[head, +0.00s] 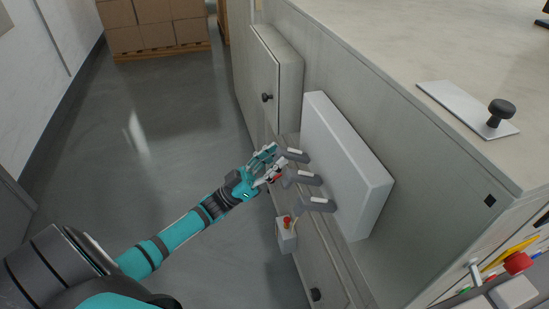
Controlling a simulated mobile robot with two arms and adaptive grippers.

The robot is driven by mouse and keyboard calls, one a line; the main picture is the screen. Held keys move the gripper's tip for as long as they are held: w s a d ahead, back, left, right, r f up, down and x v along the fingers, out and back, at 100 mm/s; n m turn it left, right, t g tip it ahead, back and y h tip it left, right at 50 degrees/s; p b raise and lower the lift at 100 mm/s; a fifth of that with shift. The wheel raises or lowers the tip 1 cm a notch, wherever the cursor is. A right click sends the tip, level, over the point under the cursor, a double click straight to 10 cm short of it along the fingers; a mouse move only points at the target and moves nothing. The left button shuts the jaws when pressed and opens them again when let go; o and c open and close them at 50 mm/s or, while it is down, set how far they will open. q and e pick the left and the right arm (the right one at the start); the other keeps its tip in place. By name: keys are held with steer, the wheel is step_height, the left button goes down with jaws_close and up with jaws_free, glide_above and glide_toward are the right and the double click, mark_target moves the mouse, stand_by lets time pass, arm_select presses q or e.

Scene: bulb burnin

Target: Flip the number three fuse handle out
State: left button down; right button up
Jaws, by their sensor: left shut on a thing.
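A pale grey fuse box (345,165) is fixed to the side of the cabinet, with three grey fuse handles sticking out to the left. They are the far handle (295,155), the middle handle (303,178) and the near handle (318,204). I cannot read numbers on them. My left gripper (281,157) reaches in from the left and is shut on the far handle's outer end, which its fingers partly hide. A small red part shows by the fingers, close to the middle handle. My right gripper is not in view.
A small box with a red button (287,222) hangs below the handles. A cabinet door (279,80) with a dark knob stands beyond the fuse box. A metal plate with a black knob (501,109) lies on the worktop. The floor at left is clear.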

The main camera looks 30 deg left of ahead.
arm_select(q)
steer(key=shift+d+f+y, duration=0.15)
steer(key=shift+f+y, duration=0.15)
steer(key=shift+f, duration=0.2)
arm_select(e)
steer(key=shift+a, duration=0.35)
arm_select(q)
steer(key=c, duration=1.4)
jaws_free()
steer(key=shift+o, duration=1.2)
steer(key=shift+w+d, duration=0.1)
steer(key=shift+w, duration=0.2)
steer(key=shift+r, duration=0.2)
steer(key=shift+s+f, duration=0.1)
steer(key=shift+s, duration=0.1)
steer(key=v, duration=1.2)
steer(key=shift+w, duration=0.15)
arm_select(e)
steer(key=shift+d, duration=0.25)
